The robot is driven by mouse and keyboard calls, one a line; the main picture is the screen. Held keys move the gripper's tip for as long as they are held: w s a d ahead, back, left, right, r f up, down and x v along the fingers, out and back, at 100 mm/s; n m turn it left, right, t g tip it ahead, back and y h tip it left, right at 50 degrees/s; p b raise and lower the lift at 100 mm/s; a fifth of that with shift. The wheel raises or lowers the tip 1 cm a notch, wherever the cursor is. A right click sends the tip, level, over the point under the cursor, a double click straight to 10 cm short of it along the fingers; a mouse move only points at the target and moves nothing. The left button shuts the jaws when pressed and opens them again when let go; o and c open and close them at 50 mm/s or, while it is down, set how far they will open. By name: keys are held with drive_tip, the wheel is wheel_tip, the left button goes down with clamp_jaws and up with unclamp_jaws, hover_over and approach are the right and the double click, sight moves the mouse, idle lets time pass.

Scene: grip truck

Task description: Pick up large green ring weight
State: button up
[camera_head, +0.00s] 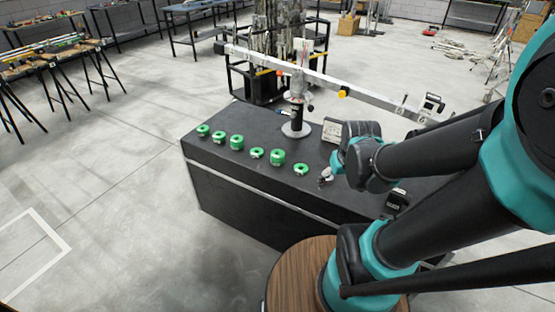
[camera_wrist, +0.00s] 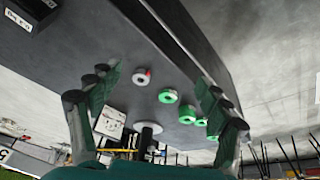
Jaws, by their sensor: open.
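Several green ring weights of differing sizes lie in a row on the black bench top in the head view. A larger, thicker green ring (camera_head: 277,157) sits toward the right of the row. A similar thick green ring (camera_head: 237,142) is further left, and a smaller green ring (camera_head: 301,169) is at the right end. The right finger partly hides some rings.
The black bench (camera_head: 260,198) carries a balance beam (camera_head: 320,78) on a post (camera_head: 297,118) behind the rings. A round wooden stool-like top (camera_head: 290,275) is in front. Open floor lies left.

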drive_tip(key=w+a+r+n+g, duration=0.1)
drive_tip(key=w+a+r+n, duration=0.2)
drive_tip(key=w, duration=0.5)
drive_tip(key=w+a+r+n+g, duration=0.1)
drive_tip(key=w+a+n, duration=0.2)
drive_tip(key=w+n, duration=0.3)
drive_tip(key=n+g, duration=0.2)
drive_tip(key=n, duration=0.6)
hover_over(278, 158)
drive_tip(key=w, duration=0.3)
wheel_tip(278, 158, down, 2)
drive_tip(key=f, duration=1.1)
drive_tip(key=shift+d+f, duration=0.25)
drive_tip(key=shift+f, duration=0.05)
drive_tip(key=shift+a+f, duration=0.15)
drive_tip(key=shift+f, duration=1.2)
drive_tip(key=shift+a+f, duration=0.1)
drive_tip(key=shift+f, duration=1.2)
drive_tip(key=shift+c, duration=0.4)
drive_tip(key=c, duration=1.4)
